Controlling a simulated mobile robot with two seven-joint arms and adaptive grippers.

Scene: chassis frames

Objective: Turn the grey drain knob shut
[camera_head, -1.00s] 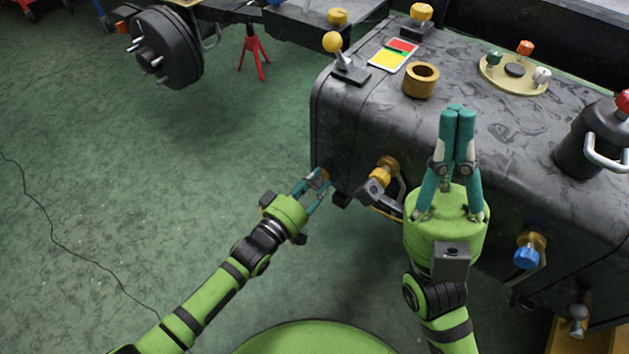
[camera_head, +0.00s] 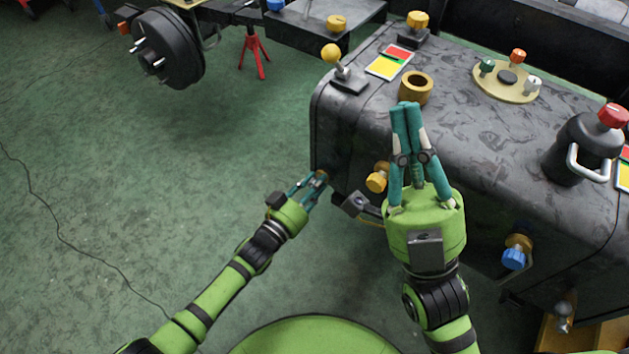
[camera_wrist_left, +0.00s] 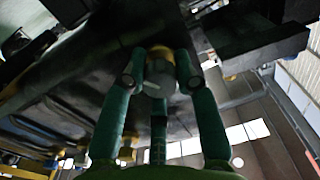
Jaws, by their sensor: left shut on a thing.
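The grey drain knob (camera_wrist_left: 157,84) shows in the left wrist view, in front of a brass fitting (camera_wrist_left: 160,52). My left gripper (camera_wrist_left: 158,75) is shut on this knob, with a finger on each side of it. In the head view my left gripper (camera_head: 315,181) is at the lower left corner of the dark tank (camera_head: 335,135), and its fingers mostly hide the knob. My right gripper (camera_head: 404,107) is shut and empty, above the tank's front edge, just in front of a brass ring (camera_head: 416,88).
A yellow knob (camera_head: 377,178) and a blue knob (camera_head: 514,258) are on the tank's front. A yellow-ball lever (camera_head: 331,54), a plate with coloured knobs (camera_head: 506,82) and a black canister (camera_head: 583,148) stand on top. The green floor (camera_head: 150,200) at left is mostly clear.

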